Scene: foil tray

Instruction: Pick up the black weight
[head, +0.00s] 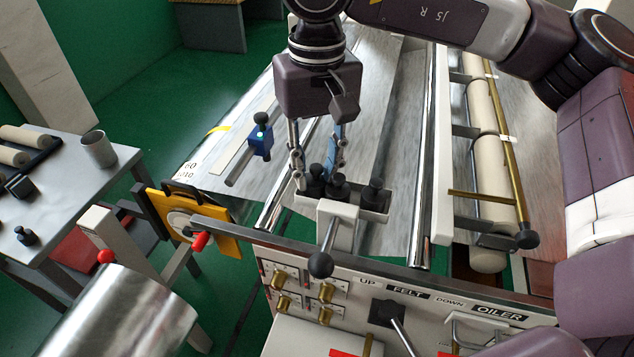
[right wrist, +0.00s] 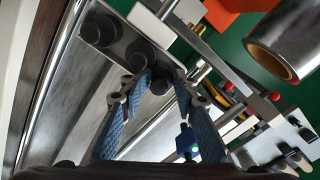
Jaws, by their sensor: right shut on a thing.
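Several small black weights stand in a light metal tray (head: 362,214) on the machine's near end. My right gripper (head: 316,174) points down over the tray's left part, its fingers shut on the leftmost black weight (head: 315,187). In the right wrist view, the blue-padded fingers (right wrist: 162,88) sit on either side of this weight (right wrist: 160,82). A second black weight (head: 338,188) stands close to its right and a third black weight (head: 376,196) farther right. I cannot tell whether the held weight is clear of the tray floor. My left gripper is not in view.
A black-knobbed lever (head: 321,264) rises just in front of the tray. A blue clamp (head: 261,137) sits on a rod to the left. Rollers (head: 484,110) lie to the right. A grey side table (head: 75,200) at the left holds a metal cup (head: 99,149) and another black weight (head: 26,237).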

